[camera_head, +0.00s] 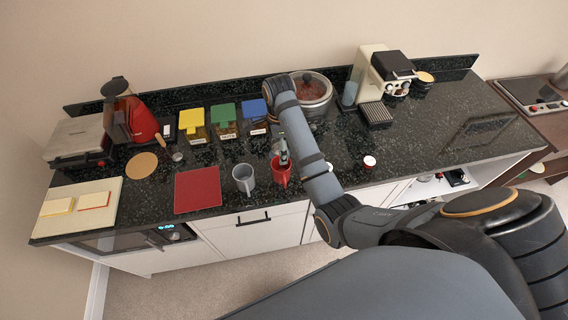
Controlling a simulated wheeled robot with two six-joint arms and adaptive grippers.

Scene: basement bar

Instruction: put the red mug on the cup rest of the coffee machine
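The red mug (281,175) stands upright near the front edge of the black counter, right of a grey mug (243,178). My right arm comes in from the right and bends down over the counter. My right gripper (284,158) points down at the red mug's rim. Its fingers are small and partly hidden by the arm, so I cannot tell whether they grip the mug. The cream and black coffee machine (367,68) stands at the back right, with its dark slatted cup rest (376,114) in front, empty. My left gripper is out of view.
A red mat (198,190) lies left of the mugs. Colored-lid canisters (224,122) and a pot with a glass lid (312,91) stand behind. The counter right of the cup rest is mostly clear.

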